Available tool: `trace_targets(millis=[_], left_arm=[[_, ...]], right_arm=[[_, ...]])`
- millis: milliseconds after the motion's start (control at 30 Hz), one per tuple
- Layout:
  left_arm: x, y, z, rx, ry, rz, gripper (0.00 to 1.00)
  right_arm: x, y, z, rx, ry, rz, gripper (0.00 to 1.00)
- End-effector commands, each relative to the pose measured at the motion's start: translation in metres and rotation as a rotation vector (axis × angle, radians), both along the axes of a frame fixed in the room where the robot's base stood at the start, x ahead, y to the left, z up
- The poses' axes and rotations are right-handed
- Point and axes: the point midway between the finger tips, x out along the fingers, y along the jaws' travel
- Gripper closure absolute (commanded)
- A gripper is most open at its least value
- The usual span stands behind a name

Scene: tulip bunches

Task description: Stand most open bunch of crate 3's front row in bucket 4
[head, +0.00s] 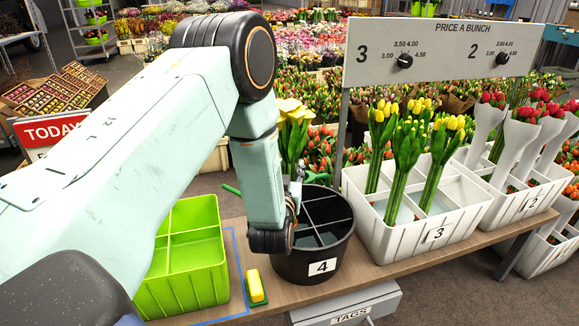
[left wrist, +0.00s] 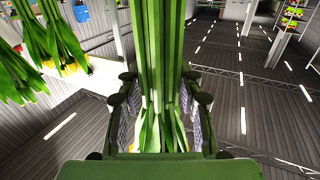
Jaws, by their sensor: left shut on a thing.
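Bucket 4 (head: 322,268) is black and round, with a divider making several compartments. My left gripper (head: 296,187) is at the bucket's rear left rim, partly hidden by my own wrist. It is shut on a yellow tulip bunch (head: 292,145), whose wide blooms show above it. In the left wrist view the bunch's green stems (left wrist: 160,70) run between the two fingers. The stem ends are hidden in the head view. Crate 3 (head: 400,232) is white and divided, and stands right of the bucket with several upright yellow bunches (head: 405,145). My right gripper is not in view.
A lime-green divided crate (head: 190,270) and a yellow sponge-like block (head: 256,287) are left of the bucket. Crate 2 (head: 515,208), with grey-white pieces and red tulips, is at right. A price board (head: 440,50) stands behind. A tags box (head: 350,308) is below the bench edge.

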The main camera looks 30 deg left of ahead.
Motion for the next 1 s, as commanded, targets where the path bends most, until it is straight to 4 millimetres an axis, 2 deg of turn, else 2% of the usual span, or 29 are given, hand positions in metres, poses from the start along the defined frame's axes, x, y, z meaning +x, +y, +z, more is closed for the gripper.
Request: trace_targets(millis=[500,1000], left_arm=[[0.001,0.000,-0.042,0.002,-0.004,0.000,1.00],[0.001,0.000,-0.048,0.001,-0.003,0.000,1.00]], right_arm=[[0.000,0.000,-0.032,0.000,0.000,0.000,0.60],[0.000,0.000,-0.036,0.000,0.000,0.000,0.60]])
